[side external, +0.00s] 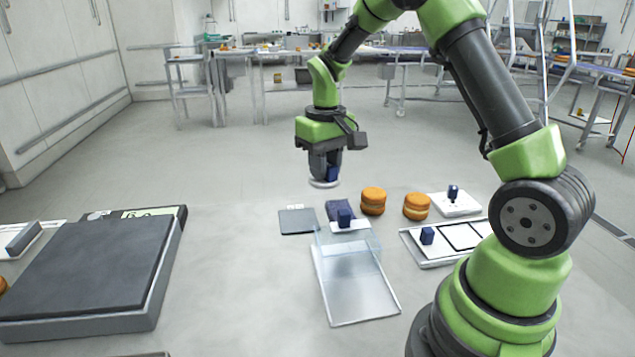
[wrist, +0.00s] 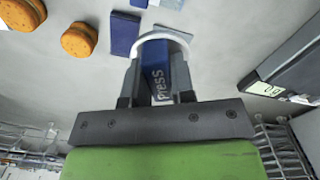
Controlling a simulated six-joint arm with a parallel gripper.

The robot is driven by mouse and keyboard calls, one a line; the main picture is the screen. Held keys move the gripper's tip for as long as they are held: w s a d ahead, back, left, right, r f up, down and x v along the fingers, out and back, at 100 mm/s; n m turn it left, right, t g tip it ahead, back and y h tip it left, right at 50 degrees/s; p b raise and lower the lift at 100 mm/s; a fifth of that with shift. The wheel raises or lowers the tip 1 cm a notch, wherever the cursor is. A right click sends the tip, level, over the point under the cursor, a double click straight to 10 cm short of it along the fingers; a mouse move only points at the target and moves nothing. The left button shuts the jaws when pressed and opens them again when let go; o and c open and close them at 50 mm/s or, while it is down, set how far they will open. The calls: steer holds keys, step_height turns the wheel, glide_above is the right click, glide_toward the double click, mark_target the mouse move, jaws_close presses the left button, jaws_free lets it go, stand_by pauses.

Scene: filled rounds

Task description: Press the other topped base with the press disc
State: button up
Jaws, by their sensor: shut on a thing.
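My gripper (side external: 325,166) is shut on the blue handle of the press disc (side external: 323,184), held in the air above the floor-grey work surface. In the wrist view the jaws (wrist: 157,85) clasp the handle, marked "press", and the pale rim of the press disc (wrist: 160,36) shows beyond it. Two orange-brown rounds with a paler middle band stand to the right of the disc in the side view: a nearer round (side external: 373,201) and a farther round (side external: 417,206). They also show at the wrist view's upper left (wrist: 79,40). The disc is apart from both.
A dark blue block (side external: 333,208) and a grey plate (side external: 297,221) lie below the gripper. A clear tray (side external: 355,290) stands in front. A white plate with a blue handle (side external: 467,207) and a divided tray (side external: 437,262) are at right. A large scale (side external: 90,265) is at left.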

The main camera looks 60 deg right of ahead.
steer(key=d+f+m, duration=0.2)
steer(key=d+m, duration=0.1)
steer(key=d, duration=0.6)
steer(key=m, duration=0.2)
glide_above(375, 192)
step_height(375, 192, down, 2)
steer(key=shift+w+a, duration=0.15)
steer(key=shift+d+f, duration=0.2)
steer(key=shift+f, duration=2.4)
steer(key=shift+f, duration=0.65)
stand_by(1.2)
steer(key=shift+r, duration=0.1)
steer(key=shift+r, duration=3)
